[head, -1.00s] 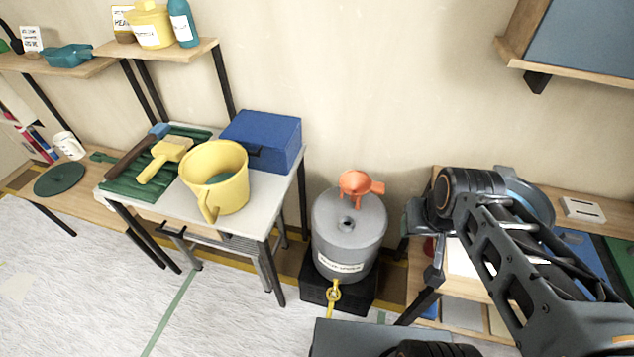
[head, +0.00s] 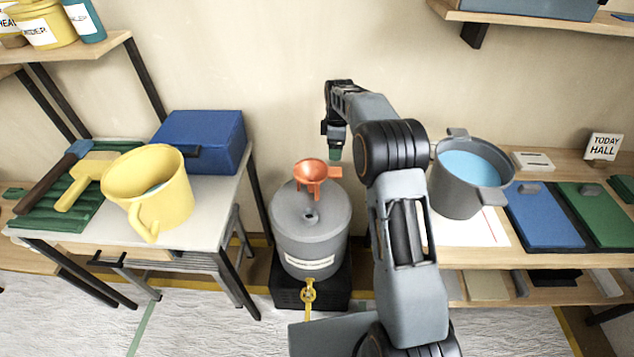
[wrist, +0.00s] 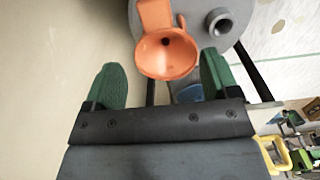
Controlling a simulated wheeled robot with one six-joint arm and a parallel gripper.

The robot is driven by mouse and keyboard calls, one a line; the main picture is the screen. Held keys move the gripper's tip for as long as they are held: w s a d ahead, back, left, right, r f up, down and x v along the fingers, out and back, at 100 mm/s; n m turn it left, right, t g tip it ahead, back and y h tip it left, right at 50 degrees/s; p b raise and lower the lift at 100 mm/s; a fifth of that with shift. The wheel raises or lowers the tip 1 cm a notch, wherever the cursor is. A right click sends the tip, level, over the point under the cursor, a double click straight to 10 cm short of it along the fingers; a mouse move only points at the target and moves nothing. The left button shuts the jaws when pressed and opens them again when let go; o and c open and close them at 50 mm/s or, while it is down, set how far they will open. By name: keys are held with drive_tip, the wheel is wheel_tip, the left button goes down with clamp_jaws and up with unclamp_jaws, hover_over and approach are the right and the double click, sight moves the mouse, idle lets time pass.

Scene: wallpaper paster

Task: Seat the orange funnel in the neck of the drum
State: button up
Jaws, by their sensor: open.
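The orange funnel (head: 313,175) rests on top of the grey drum (head: 311,236), toward the back of its lid and beside the drum's neck (head: 310,215). In the wrist view the funnel (wrist: 167,52) shows its round mouth with a dark hole and a flat handle. The open neck (wrist: 219,22) stands apart to its right on the lid. My gripper (head: 336,154) hangs behind and right of the funnel, close to its handle. In the wrist view my gripper (wrist: 163,86) has its green fingertips wide apart, with the funnel ahead between them and nothing held.
A grey pot of blue liquid (head: 473,172) stands on the right bench. A white table (head: 200,225) with a yellow bucket (head: 148,190) and a blue box (head: 201,141) stands left. The drum sits on a black stand (head: 310,293) near the wall.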

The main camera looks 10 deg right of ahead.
sight(335, 171)
drive_tip(key=shift+n, duration=0.3)
drive_tip(key=f, duration=0.8)
drive_tip(key=shift+w+f, duration=0.3)
drive_tip(key=shift+w, duration=0.05)
drive_tip(key=shift+d+f+b, duration=0.15)
drive_tip(key=shift+f, duration=1.5)
drive_tip(key=shift+d+f+b, duration=0.1)
drive_tip(key=shift+f+b, duration=0.05)
drive_tip(key=shift+f, duration=1.5)
drive_tip(key=c, duration=1.2)
